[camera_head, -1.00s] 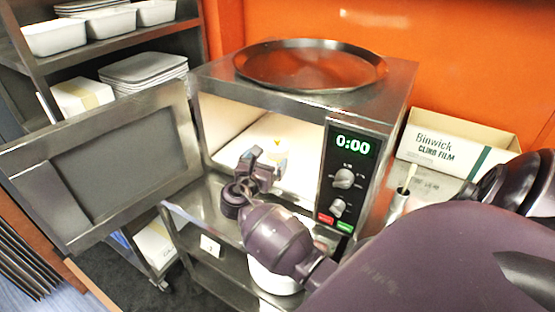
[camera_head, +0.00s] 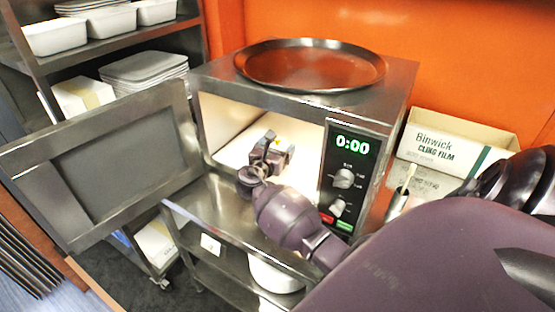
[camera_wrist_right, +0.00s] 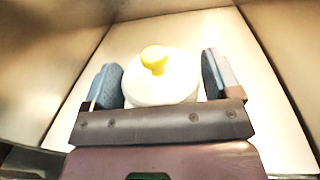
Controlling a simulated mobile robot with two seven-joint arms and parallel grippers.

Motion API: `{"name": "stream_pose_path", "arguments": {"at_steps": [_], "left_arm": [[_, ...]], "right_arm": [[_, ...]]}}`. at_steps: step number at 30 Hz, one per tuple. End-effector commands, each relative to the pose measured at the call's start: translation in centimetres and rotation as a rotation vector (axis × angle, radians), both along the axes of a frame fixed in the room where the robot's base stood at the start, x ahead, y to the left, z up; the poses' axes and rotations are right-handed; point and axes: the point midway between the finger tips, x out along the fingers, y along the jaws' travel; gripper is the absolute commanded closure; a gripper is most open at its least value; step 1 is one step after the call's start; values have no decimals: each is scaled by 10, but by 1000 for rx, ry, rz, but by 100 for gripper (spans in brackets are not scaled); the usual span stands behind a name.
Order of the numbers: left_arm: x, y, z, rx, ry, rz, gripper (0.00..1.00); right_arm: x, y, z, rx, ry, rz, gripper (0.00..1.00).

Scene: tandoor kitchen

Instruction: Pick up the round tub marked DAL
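A round white tub (camera_wrist_right: 160,90) with a yellow knob (camera_wrist_right: 155,58) stands inside the open microwave (camera_head: 225,115). No DAL marking is readable on it. In the head view my right gripper hides most of it; only a speck of yellow shows. My right gripper (camera_head: 272,150) reaches through the microwave's opening. In the right wrist view its two blue-grey fingers (camera_wrist_right: 160,62) are spread, one on each side of the tub. The left finger looks very close to the tub; contact cannot be told. My left gripper is not in view.
The microwave door (camera_head: 120,160) hangs open to the left. A round dark tray (camera_head: 310,66) lies on top. The control panel (camera_head: 347,178) reads 0:00. A cling film box (camera_head: 440,148) stands at the right. A white round container (camera_head: 275,276) sits on the shelf below.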

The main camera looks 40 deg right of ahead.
Motion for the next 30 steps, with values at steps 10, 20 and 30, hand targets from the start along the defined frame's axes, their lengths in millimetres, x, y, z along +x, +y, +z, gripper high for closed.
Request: {"name": "stream_pose_path", "arguments": {"at_steps": [10, 20, 30], "left_arm": [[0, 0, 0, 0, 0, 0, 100], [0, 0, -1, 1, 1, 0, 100], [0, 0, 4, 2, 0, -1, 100]], "right_arm": [[0, 0, 1, -1, -1, 0, 63], [-2, 9, 9, 1, -4, 2, 63], [-2, 8, 71, -1, -7, 0, 63]]}}
